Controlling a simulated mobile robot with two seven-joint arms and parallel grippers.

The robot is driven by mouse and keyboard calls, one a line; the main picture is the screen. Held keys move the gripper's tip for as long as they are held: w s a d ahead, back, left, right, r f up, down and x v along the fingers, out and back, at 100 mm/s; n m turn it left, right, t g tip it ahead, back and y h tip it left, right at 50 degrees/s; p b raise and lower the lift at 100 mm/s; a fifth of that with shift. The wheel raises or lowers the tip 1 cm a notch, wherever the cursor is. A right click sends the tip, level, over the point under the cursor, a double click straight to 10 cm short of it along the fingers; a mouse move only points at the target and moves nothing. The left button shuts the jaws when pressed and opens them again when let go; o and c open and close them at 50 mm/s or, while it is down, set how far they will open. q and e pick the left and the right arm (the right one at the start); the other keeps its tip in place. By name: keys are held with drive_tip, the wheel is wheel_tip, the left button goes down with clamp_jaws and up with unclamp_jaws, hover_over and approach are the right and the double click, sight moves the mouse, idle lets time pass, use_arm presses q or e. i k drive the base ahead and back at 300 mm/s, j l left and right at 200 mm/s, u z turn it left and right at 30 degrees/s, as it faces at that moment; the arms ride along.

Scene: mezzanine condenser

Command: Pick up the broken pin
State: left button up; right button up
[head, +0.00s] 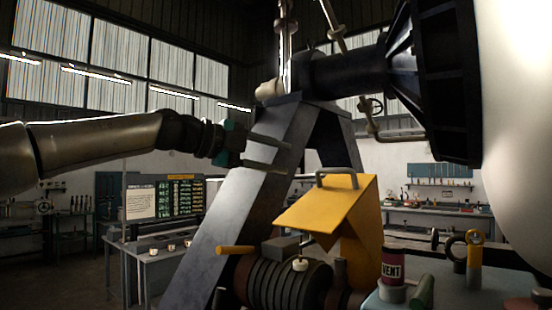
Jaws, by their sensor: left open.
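I cannot pick out the broken pin for certain. A pin-like piece with a yellow ring head and grey shank (474,262) stands upright on the grey-green bench top at the lower right. A dark ring-headed piece (456,250) is just left of it. Whether either is broken I cannot tell. My left gripper (283,155) reaches in from the left at upper middle, open and empty, its two fingers pointing right in front of the grey slanted frame. It is well above and left of those pieces. My right gripper is not in view.
A red can (392,268) and a green cylinder (421,291) are on the bench top (450,294). A grey slanted frame (240,200) and a big pale tank (515,110) flank the space.

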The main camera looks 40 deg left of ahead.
sight(340, 263)
drive_tip(key=k+j, duration=0.25)
drive_tip(key=k, duration=0.2)
drive_tip(key=k+j, duration=0.25)
drive_tip(key=k, duration=0.25)
